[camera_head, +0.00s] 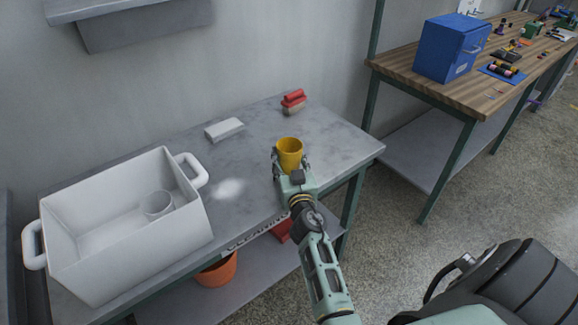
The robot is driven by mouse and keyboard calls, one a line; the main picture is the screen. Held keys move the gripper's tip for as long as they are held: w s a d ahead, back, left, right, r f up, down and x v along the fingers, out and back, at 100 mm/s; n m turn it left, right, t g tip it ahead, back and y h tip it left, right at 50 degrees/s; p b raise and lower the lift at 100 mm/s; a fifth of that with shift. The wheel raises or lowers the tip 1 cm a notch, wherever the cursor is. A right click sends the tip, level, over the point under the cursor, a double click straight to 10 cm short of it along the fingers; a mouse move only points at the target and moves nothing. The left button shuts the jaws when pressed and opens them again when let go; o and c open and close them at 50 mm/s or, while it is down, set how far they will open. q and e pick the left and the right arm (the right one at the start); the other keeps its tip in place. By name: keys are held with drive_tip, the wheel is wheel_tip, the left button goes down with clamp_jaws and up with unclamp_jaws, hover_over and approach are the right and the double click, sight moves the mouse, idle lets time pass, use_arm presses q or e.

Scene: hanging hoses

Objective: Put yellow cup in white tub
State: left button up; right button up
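The yellow cup (290,149) is upright at the right part of the grey table. My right gripper (290,162) is at the cup, with one finger on each side, close to its wall. Whether the fingers press on the cup cannot be told. The gripper hides the cup's lower part, so I cannot tell whether it rests on the table. The white tub (150,252) stands at the left end of the table, with a handle at each end. A whitish cup (159,204) is inside it. My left gripper is not in view.
On the grey table (335,144), a pale block (224,129) and a red-topped brush-like item (293,100) lie behind the gripper. Bare tabletop lies between tub and gripper. An orange pot (216,271) is on the lower shelf. A wooden bench with a blue box (448,48) stands at right.

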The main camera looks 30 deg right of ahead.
drive_tip(key=shift+f, duration=0.3)
drive_tip(key=shift+f, duration=0.15)
drive_tip(key=o, duration=1.2)
